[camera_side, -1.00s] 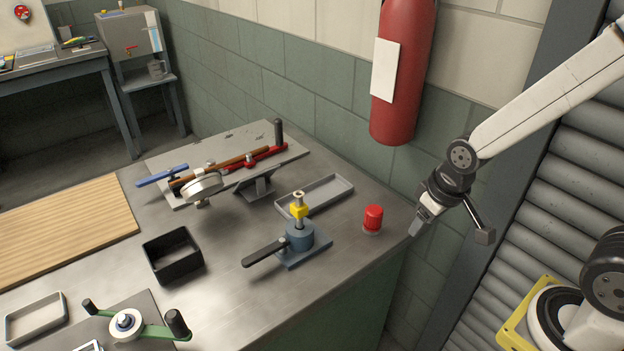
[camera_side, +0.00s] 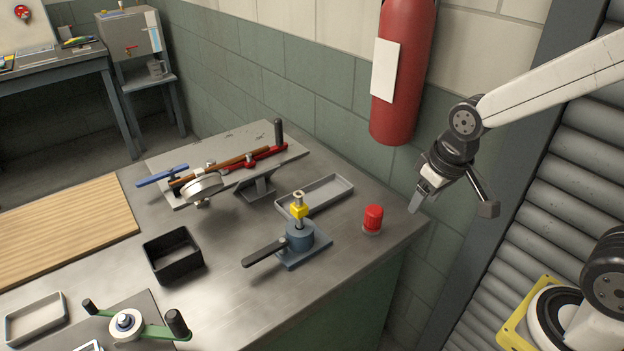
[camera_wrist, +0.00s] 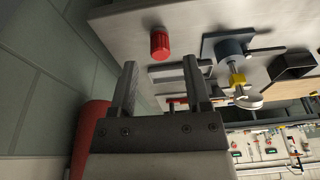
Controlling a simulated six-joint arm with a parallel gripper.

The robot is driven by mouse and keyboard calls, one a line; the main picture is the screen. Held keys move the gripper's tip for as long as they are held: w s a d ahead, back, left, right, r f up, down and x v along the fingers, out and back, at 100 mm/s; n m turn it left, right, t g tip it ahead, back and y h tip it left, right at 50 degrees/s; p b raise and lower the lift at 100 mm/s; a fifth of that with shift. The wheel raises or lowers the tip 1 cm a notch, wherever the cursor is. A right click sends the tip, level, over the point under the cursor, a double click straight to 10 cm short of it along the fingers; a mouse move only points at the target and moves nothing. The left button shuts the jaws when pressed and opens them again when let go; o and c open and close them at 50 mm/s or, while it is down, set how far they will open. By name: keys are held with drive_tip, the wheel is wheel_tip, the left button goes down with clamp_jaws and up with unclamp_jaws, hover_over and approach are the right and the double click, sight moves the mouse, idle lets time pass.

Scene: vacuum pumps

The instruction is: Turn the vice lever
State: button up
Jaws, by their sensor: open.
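The vice (camera_side: 301,237) is a blue-grey round body on a flat square base, standing on the metal workbench. A yellow fitting with a brass top stands upright in it. Its black lever (camera_side: 264,252) sticks out toward the lower left in the side view. The vice also shows in the wrist view (camera_wrist: 229,47), with the lever (camera_wrist: 266,50) pointing right. My gripper (camera_side: 418,199) is at the bench's right corner, well right of the vice and apart from it. In the wrist view my gripper (camera_wrist: 161,66) has its fingers spread, with nothing held between them.
A red round knob (camera_side: 373,219) stands between my gripper and the vice. A shallow grey tray (camera_side: 322,186) lies behind the vice, and a black open box (camera_side: 172,265) stands to its left. A red extinguisher (camera_side: 405,80) hangs on the wall behind.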

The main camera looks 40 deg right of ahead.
drive_tip(key=w, duration=0.1)
drive_tip(key=m+g, duration=0.3)
drive_tip(key=m, duration=1.5)
hover_over(254, 257)
wheel_tip(254, 257, down, 6)
drive_tip(key=shift+r, duration=0.15)
drive_tip(key=shift+f, duration=4.5)
clamp_jaws()
